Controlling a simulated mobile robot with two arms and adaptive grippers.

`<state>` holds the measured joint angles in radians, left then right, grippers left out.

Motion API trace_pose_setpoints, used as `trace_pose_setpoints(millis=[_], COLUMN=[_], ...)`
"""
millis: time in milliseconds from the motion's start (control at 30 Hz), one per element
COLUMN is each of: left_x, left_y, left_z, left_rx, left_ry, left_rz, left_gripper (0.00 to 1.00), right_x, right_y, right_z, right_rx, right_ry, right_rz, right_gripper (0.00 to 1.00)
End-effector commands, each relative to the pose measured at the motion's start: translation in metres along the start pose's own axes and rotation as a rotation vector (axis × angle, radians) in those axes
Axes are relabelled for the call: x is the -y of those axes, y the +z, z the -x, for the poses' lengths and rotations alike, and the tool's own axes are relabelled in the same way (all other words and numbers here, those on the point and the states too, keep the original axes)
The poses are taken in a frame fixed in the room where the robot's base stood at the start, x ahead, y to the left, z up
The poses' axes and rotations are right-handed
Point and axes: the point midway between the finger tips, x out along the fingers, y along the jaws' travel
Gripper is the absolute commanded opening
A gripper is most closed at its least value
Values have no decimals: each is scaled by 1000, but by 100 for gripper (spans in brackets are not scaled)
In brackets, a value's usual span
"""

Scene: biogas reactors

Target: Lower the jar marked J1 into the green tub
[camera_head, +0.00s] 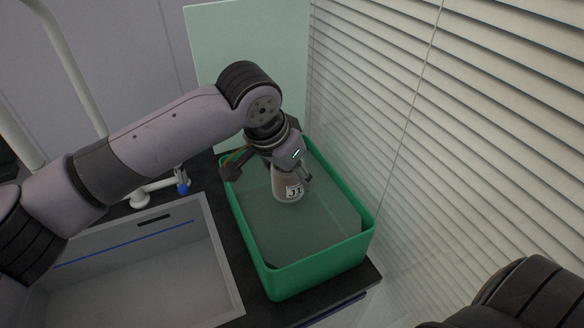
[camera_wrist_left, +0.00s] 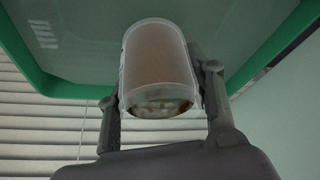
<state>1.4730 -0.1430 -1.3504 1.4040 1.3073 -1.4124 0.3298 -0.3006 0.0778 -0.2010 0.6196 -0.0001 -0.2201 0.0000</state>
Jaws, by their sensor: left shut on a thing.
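My left gripper (camera_head: 272,176) is shut on a jar (camera_head: 287,187) with a white label that reads J1. The jar hangs over the inside of the green tub (camera_head: 318,276), toward its far half and within the rim. I cannot tell whether its lower end touches the grey-green surface inside the tub. In the left wrist view, the jar (camera_wrist_left: 158,62) sits between the two fingers (camera_wrist_left: 160,112), is brownish and cloudy, and has bits at its near end. The tub's green rim (camera_wrist_left: 22,62) shows behind it. My right gripper is out of view.
A grey sink (camera_head: 150,275) lies left of the tub, with a white tap (camera_head: 150,190) with a blue tip behind it. Window blinds (camera_head: 480,120) run close along the right. A pale green panel (camera_head: 250,40) stands behind the tub. The dark counter (camera_head: 262,313) is narrow.

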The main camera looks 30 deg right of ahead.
Motion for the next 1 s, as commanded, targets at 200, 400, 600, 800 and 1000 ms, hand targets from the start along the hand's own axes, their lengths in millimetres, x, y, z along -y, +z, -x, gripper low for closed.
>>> trace_pose_setpoints(millis=[200,400,600,800,1000], left_x=[0,0,0,0,0], left_y=[4,8,12,16,20], left_z=[-11,-21,-30,-39,-48], left_rx=[-1,0,-1,0,0], left_ry=[-1,1,-1,0,-1], left_rz=[0,0,0,0,0], left_gripper=[17,17,17,17,17], right_x=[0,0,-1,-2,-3], right_y=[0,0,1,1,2], right_z=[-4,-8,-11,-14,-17], right_rx=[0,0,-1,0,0], right_ry=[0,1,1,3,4], right_rz=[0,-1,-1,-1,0], right_gripper=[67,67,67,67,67])
